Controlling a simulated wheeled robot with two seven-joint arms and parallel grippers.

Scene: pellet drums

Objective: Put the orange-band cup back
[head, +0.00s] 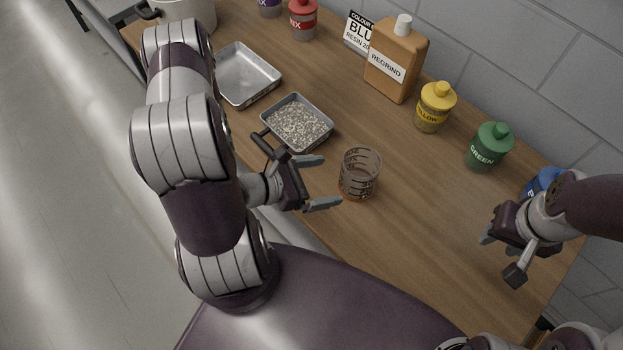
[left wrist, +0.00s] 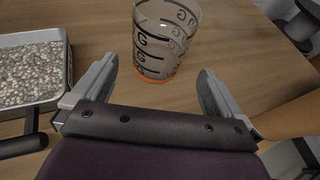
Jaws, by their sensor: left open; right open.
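The orange-band cup (head: 360,174) is a clear cup with dark markings and an orange band at its base. It stands upright on the wooden table near the front edge. It also shows in the left wrist view (left wrist: 165,38), just beyond and between my fingers. My left gripper (head: 322,187) is open and empty, close beside the cup on its left; the fingers are not around it. In the left wrist view my left gripper (left wrist: 160,90) has its two fingers wide apart. My right gripper (head: 500,255) is open and empty over the table's right end.
A tray of grey pellets (head: 297,123) and an empty metal tray (head: 246,75) lie left of the cup. Along the wall stand a regrind jug (head: 395,62), a red bottle (head: 303,20), a yellow bottle (head: 435,107), a green bottle (head: 488,147) and a blue one (head: 541,184). A sign (head: 358,32) stands behind.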

